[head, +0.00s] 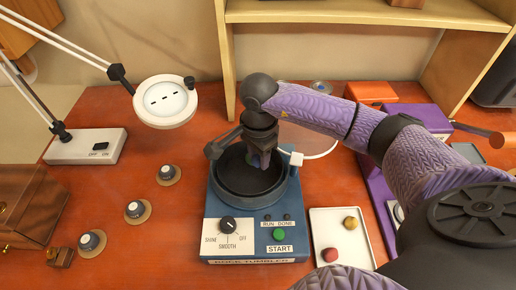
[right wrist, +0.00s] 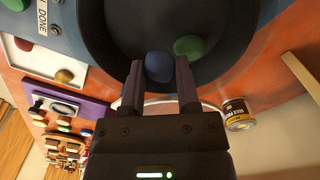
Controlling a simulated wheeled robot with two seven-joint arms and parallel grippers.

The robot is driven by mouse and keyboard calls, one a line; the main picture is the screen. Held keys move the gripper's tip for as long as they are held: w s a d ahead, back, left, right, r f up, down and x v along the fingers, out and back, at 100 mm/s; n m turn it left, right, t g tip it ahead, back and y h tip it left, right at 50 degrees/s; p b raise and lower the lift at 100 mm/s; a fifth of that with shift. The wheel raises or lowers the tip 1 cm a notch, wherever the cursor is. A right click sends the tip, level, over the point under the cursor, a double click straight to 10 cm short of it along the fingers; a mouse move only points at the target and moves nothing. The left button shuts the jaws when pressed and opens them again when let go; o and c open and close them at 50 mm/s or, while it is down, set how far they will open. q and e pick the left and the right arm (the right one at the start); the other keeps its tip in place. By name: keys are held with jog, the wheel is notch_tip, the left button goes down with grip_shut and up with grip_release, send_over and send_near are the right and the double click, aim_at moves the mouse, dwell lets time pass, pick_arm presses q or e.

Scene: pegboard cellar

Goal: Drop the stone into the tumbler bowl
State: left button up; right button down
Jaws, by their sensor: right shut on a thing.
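The tumbler bowl (head: 232,185) is a dark round bowl on top of the blue rock tumbler (head: 215,215) in the head view. It also fills the top of the right wrist view (right wrist: 110,40). My right gripper (head: 263,160) points down into the bowl area. In the right wrist view its fingers (right wrist: 159,72) are shut on a dark blue stone (right wrist: 158,65), with the bowl behind it. A green stone (right wrist: 188,46) lies in the bowl beside the held one. In the head view the gripper hides both stones. My left gripper is not in view.
A white tray (head: 322,222) with a red stone (head: 329,254) and a yellow stone (head: 351,223) lies right of the tumbler. A lamp (head: 165,103), several knobs and a wooden box (head: 28,205) stand left. A small can (right wrist: 237,113) shows in the right wrist view.

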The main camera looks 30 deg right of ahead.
aim_at(258, 157)
jog(key=shift+c, duration=1.2)
grip_release()
jog(key=shift+r, duration=0.1)
notch_tip(258, 157, up, 9)
jog(key=shift+f+p, duration=0.1)
jog(key=shift+p, duration=0.45)
jog(key=shift+r, duration=0.45)
